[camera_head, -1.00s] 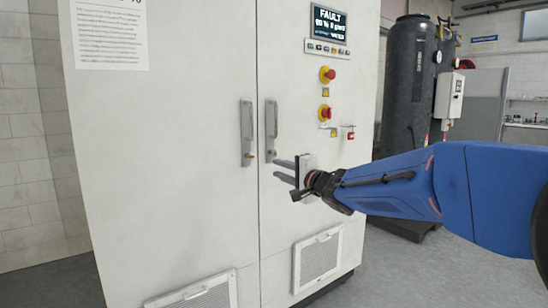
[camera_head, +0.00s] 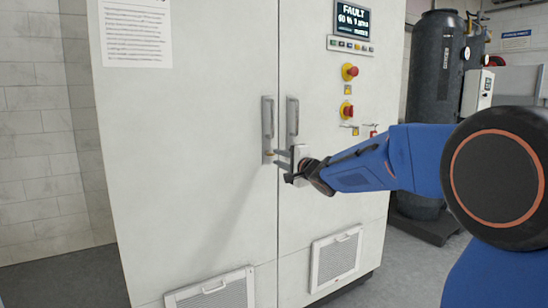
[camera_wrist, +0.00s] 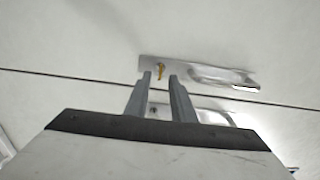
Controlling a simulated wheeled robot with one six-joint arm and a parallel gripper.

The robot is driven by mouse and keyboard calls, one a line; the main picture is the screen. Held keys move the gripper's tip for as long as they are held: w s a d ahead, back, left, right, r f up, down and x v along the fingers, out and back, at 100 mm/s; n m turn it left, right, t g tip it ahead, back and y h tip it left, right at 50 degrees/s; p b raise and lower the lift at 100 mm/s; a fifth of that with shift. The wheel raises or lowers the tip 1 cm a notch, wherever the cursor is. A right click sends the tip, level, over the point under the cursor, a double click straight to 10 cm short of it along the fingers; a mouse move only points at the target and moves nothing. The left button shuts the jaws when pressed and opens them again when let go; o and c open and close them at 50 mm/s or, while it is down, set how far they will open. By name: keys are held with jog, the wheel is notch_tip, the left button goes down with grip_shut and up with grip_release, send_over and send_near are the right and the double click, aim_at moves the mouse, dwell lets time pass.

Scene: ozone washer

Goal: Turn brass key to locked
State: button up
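The brass key (camera_wrist: 161,69) sits in the metal lock plate (camera_wrist: 148,64) at the end of a door handle (camera_wrist: 222,77) in the wrist view. In the head view, that handle (camera_head: 268,122) is the left one of a pair on the white cabinet (camera_head: 190,130), with the key tiny at its lower end. My gripper (camera_wrist: 160,76) is open, its two grey fingers apart and pointing toward the key. The key shows in line with the gap between the fingertips. I cannot tell whether it is between them or just beyond. My gripper (camera_head: 276,158) also shows in the head view.
Vent grilles (camera_head: 336,258) are low on the doors.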

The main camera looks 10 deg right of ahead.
aim_at(271, 154)
jog(key=shift+x, duration=2.1)
grip_shut()
